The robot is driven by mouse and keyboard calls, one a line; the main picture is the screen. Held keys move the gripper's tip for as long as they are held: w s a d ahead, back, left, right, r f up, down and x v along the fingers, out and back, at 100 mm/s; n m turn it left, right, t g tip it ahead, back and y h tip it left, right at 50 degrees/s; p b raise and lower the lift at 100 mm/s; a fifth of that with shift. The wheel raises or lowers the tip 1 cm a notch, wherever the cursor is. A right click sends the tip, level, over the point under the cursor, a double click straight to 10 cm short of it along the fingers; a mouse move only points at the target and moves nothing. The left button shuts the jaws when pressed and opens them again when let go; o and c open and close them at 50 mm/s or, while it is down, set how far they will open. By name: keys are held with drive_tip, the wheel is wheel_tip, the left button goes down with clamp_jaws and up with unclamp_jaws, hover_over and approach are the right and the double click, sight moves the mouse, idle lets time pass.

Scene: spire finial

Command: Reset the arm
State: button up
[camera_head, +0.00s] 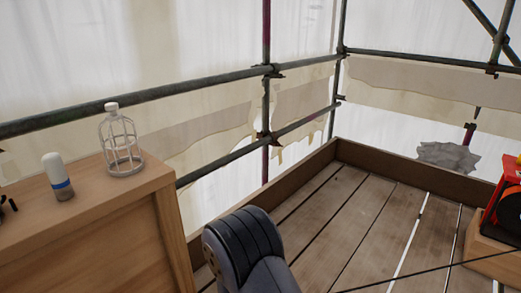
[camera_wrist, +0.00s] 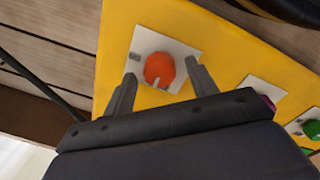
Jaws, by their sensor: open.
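My gripper (camera_wrist: 160,88) is open in the wrist view, with its two fingers apart. An orange-red round knob (camera_wrist: 159,69) on a white plate (camera_wrist: 176,45) shows between and just beyond the fingertips. I cannot tell whether the fingers touch the plate; nothing is held. The plate sits on a yellow panel (camera_wrist: 225,45). In the head view only a dark rounded link of my arm shows at the bottom middle; the gripper is out of that view.
Scaffold rails (camera_head: 210,84) edge the plank floor (camera_head: 345,215). A red machine (camera_head: 505,210) stands at right. A green knob (camera_wrist: 312,129) sits on the yellow panel.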

wheel_tip(320, 180, up, 11)
drive_tip(key=p, duration=0.4)
wheel_tip(320, 180, down, 12)
drive_tip(key=b, duration=0.4)
drive_tip(key=shift+b, duration=0.35)
drive_tip(key=shift+r+m, duration=0.3)
drive_tip(key=m+b, duration=0.1)
drive_tip(key=m, duration=0.2)
drive_tip(key=shift+m, duration=0.3)
drive_tip(key=m+b, duration=0.1)
drive_tip(key=m, duration=0.3)
drive_tip(key=m+b, duration=0.1)
drive_tip(key=m, duration=0.3)
drive_tip(key=shift+w+r+m+h, duration=0.1)
drive_tip(key=shift+m+h, duration=0.2)
drive_tip(key=shift+m, duration=0.1)
drive_tip(key=m+b, duration=0.1)
drive_tip(key=m, duration=0.4)
drive_tip(key=shift+g, duration=0.3)
drive_tip(key=shift+a+r+p, duration=0.1)
drive_tip(key=shift+r+p, duration=0.65)
drive_tip(key=shift+r, duration=0.8)
